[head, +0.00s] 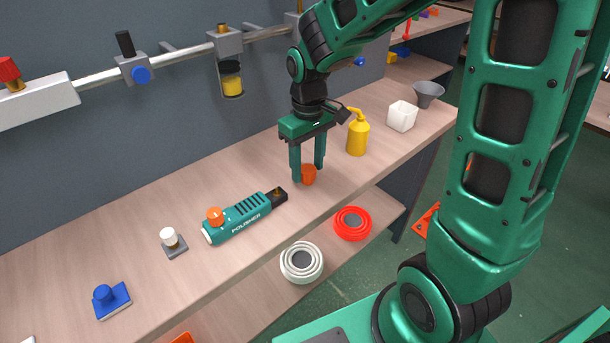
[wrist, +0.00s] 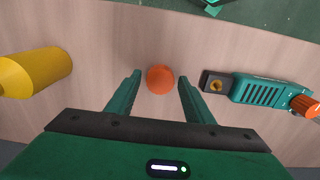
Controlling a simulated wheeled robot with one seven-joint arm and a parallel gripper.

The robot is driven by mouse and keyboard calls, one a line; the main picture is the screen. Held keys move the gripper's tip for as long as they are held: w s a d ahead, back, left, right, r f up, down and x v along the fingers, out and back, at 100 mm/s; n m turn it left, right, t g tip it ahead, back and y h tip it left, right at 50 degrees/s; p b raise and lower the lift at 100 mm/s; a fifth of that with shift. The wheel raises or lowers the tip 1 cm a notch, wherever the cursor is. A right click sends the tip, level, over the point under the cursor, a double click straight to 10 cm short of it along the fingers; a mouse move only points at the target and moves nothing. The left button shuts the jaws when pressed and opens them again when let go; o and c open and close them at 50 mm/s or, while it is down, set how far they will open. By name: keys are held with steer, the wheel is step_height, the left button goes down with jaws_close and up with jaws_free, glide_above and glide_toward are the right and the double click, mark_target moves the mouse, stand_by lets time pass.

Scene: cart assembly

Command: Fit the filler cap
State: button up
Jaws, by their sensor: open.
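An orange cap (head: 309,175) stands on the bench top beneath my gripper (head: 307,171). In the wrist view the cap (wrist: 160,79) shows as a round orange disc between the two fingertips (wrist: 160,82), with a gap on each side. My gripper is open, pointing down, and holds nothing. The green polisher (head: 239,217) lies on the bench to the left of the cap. A dark block with a brass neck (head: 278,194) is at its near-cap end, also visible in the wrist view (wrist: 215,86). An orange knob (head: 215,215) sits at its other end.
A white-knobbed part (head: 169,239) and a blue piece (head: 111,300) lie left. A rail (head: 180,66) runs along the wall.

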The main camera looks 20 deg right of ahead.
mark_target(308, 169)
steer(key=shift+c, duration=0.2)
steer(key=c, duration=0.9)
steer(key=shift+r, duration=2.1)
